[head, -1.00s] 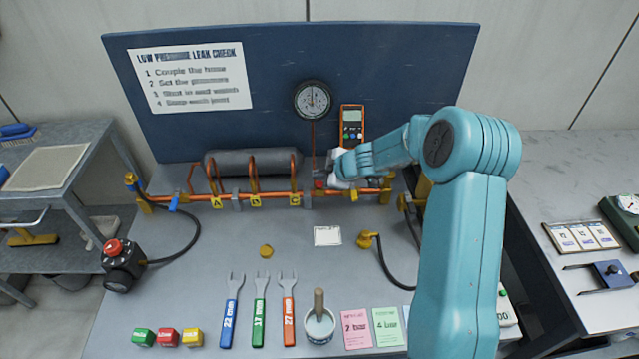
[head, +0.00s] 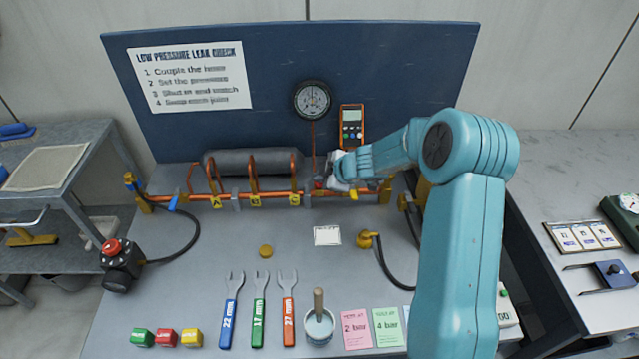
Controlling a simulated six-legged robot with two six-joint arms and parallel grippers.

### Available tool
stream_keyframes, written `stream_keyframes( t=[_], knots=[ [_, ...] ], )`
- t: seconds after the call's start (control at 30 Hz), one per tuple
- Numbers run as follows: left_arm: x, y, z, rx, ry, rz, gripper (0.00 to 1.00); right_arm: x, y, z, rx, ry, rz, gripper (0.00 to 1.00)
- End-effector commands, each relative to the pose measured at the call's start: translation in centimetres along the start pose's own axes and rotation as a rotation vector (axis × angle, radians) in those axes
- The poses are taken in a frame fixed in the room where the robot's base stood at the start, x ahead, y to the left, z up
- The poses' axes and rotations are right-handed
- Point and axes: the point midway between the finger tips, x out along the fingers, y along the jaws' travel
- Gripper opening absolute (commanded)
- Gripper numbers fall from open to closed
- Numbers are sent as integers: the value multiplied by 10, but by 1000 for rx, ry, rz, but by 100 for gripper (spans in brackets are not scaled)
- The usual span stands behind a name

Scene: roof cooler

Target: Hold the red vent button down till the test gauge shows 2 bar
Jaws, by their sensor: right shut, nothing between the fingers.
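The round test gauge (head: 312,100) is mounted on the blue back panel; its needle and figures are too small to read. A small red spot, likely the vent button (head: 318,185), shows at the copper pipe just left of my right gripper's tip. My right gripper (head: 328,180) is shut and empty, right at the pipe beside that red spot. I cannot tell whether it touches the button. My right arm comes in from the lower right and hides part of the pipe's right end. My left gripper is not in view.
An orange meter (head: 352,127) stands behind my right arm. The copper pipe (head: 225,201) carries several yellow tags. Spanners (head: 259,310), a pot (head: 319,327), cards (head: 356,329) and coloured blocks (head: 167,338) line the front.

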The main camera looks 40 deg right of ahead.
Motion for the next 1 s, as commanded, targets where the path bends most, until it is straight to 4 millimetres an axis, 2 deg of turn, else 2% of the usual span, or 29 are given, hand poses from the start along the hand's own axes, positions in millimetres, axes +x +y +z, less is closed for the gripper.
stream_keyframes(
  t=[1.0],
  knots=[
    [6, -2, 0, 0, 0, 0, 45, 7, -6, 5, 0, -2, -2, 0]
  ],
)
